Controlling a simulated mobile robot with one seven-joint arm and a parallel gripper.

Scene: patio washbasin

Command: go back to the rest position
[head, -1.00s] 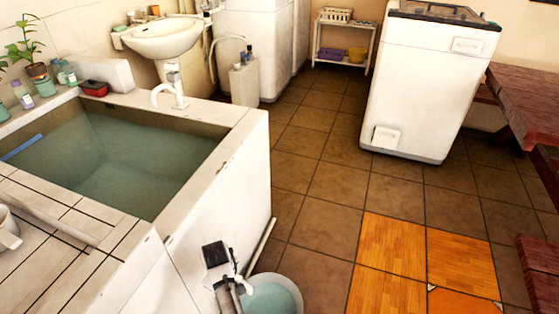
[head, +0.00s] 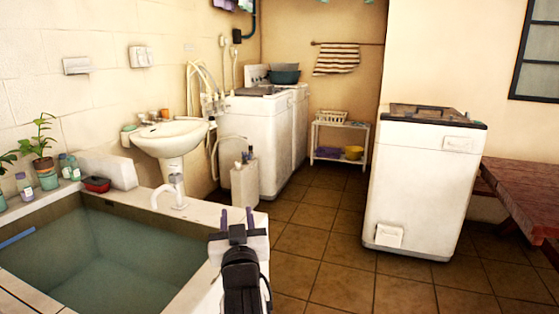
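My gripper (head: 237,217) is in the lower middle of the head view, in front of the right rim of the water-filled tub (head: 190,208). Its two purple fingers point up and stand apart, with nothing between them. My dark wrist and arm hide part of the tub's outer side.
A washbasin (head: 168,133) stands behind the tub. A white washing machine (head: 420,185) stands right of centre, with a red wooden table (head: 520,190) beside it. More machines (head: 258,140) and a small shelf (head: 340,140) are at the back. The tiled floor (head: 325,240) between is clear.

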